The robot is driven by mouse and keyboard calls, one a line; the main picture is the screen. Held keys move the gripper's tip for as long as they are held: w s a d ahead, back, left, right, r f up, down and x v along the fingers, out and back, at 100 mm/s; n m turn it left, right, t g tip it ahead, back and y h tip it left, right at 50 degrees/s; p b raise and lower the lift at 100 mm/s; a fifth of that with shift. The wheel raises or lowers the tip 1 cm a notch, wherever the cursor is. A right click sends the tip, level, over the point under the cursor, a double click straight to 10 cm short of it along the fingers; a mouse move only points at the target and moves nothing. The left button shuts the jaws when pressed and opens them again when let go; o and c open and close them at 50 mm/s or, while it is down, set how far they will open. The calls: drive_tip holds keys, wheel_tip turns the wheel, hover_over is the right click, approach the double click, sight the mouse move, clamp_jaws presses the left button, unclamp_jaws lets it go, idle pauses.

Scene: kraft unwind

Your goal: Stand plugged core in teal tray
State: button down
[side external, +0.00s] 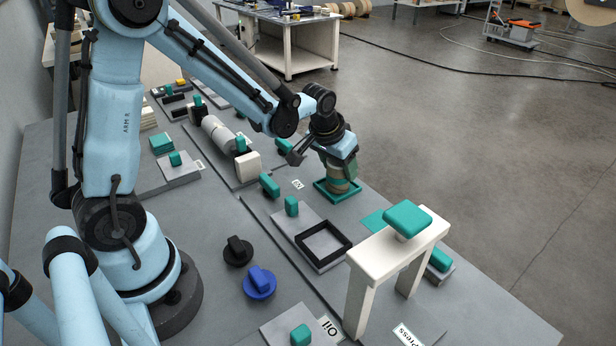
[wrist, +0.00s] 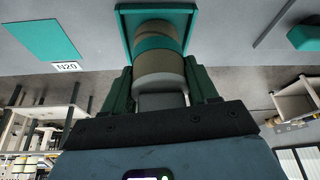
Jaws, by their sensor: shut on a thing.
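The plugged core (side external: 339,186) is a short tan cylinder with a teal band, upright within the outline of the teal tray (side external: 322,193). In the wrist view the core (wrist: 158,45) shows its teal band and a grey end towards me. The teal tray's rim (wrist: 126,38) surrounds its far end there. My gripper (side external: 341,168) is above the tray, with its dark green fingers (wrist: 160,82) on both sides of the core's grey end, shut on it. I cannot tell for sure whether the core's base touches the tray floor.
A white press stand (side external: 385,255) with a teal top is at the front right. A black square frame (side external: 323,245) lies near it. Black (side external: 237,251) and blue (side external: 260,282) knobs are nearer my base. A flat teal pad (wrist: 45,38) lies beside the tray.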

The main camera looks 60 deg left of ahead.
drive_tip(key=shift+f, duration=0.1)
drive_tip(key=shift+c, duration=1.1)
unclamp_jaws()
drive_tip(key=shift+o, duration=0.3)
drive_tip(key=shift+o, duration=0.8)
drive_tip(key=shift+r, duration=4)
